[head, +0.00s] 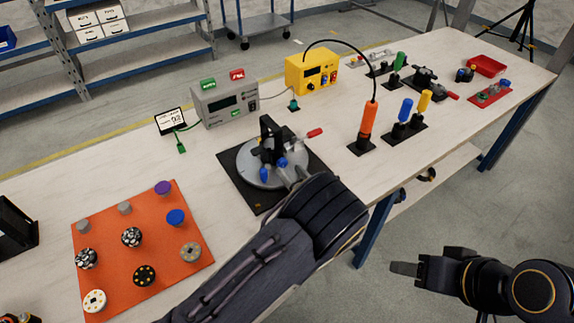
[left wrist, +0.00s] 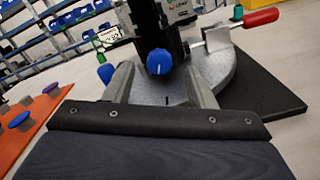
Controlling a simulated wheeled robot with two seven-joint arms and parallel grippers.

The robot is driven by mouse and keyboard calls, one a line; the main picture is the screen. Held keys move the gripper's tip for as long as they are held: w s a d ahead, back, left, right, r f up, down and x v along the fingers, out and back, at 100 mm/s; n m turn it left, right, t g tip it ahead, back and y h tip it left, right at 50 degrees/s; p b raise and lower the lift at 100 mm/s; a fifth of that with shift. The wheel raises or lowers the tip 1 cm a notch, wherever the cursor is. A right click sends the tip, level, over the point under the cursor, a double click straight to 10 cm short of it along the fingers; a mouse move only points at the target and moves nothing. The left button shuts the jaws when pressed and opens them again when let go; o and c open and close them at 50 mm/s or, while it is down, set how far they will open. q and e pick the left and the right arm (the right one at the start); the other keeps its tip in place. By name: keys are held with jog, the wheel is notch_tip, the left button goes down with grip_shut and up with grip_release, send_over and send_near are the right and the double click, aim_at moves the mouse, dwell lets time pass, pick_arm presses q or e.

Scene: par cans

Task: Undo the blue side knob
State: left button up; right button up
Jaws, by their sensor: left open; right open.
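A fixture with a grey round plate (head: 252,177) and a black upright (head: 268,135) stands on a black base (head: 262,205). Two blue knobs show on it: one at the front left (head: 264,173) and one further right (head: 282,162). The left wrist view shows one blue knob (left wrist: 159,61) on the black upright and another (left wrist: 105,72) outside the left finger. My left gripper (left wrist: 160,88) is open, its fingers either side of the first knob's line; contact cannot be told. My right gripper (head: 405,268) is open and empty, off the table's front edge.
A red-handled clamp (head: 314,133) sticks out right of the upright. An orange mat (head: 150,240) with several knobs lies left. A grey device (head: 226,103), a yellow device (head: 312,70) and an orange-handled tool (head: 368,118) stand around it.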

aim_at(284, 165)
pick_arm(q)
jog(key=shift+x, duration=1.5)
jog(key=c, duration=1)
jog(key=n+b, duration=0.3)
jog(key=shift+f, duration=0.25)
jog(key=n+b, duration=0.3)
jog(key=b, duration=0.1)
jog(key=shift+r, duration=0.1)
jog(key=shift+r+n+b, duration=0.15)
jog(key=shift+n+b, duration=0.25)
jog(key=shift+n, duration=0.2)
